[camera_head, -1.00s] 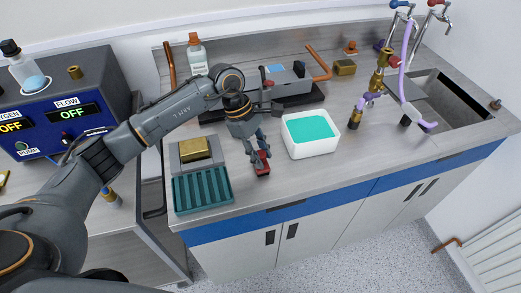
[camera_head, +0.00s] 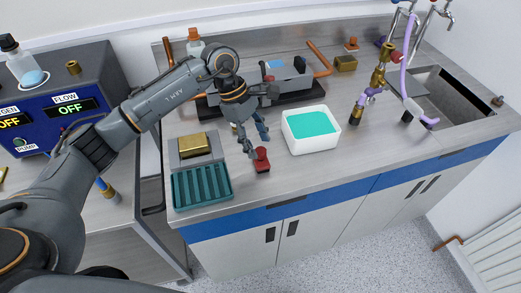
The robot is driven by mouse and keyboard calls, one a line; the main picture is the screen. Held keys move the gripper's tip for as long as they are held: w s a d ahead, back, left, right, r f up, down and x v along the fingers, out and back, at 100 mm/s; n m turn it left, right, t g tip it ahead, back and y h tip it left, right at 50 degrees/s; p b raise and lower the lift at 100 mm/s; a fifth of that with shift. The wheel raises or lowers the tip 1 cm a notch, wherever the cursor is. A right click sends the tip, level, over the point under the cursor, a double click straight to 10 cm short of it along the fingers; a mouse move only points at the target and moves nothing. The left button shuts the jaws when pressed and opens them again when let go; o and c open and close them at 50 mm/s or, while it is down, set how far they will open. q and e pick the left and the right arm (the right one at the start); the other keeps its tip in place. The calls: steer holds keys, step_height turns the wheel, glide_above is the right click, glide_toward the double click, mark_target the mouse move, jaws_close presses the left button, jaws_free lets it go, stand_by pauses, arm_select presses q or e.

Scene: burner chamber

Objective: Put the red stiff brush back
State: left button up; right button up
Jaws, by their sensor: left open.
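The red brush (camera_head: 262,160) rests on the steel counter, between the teal slotted rack and the white tub. It has a red knob on top and a darker base. My left gripper (camera_head: 256,143) is open just behind and above the brush, with its fingers apart and nothing between them. The teal slotted rack (camera_head: 203,188) lies at the counter's front left. My right gripper does not show.
A white tub (camera_head: 328,148) with teal liquid stands close to the right of the brush. A brass block on a grey holder (camera_head: 194,146) sits behind the rack. Gas fittings (camera_head: 378,77) and a sink (camera_head: 462,105) are farther right. The counter's front edge is clear.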

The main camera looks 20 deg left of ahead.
arm_select(q)
steer(key=b+v, duration=0.2)
steer(key=v, duration=0.7)
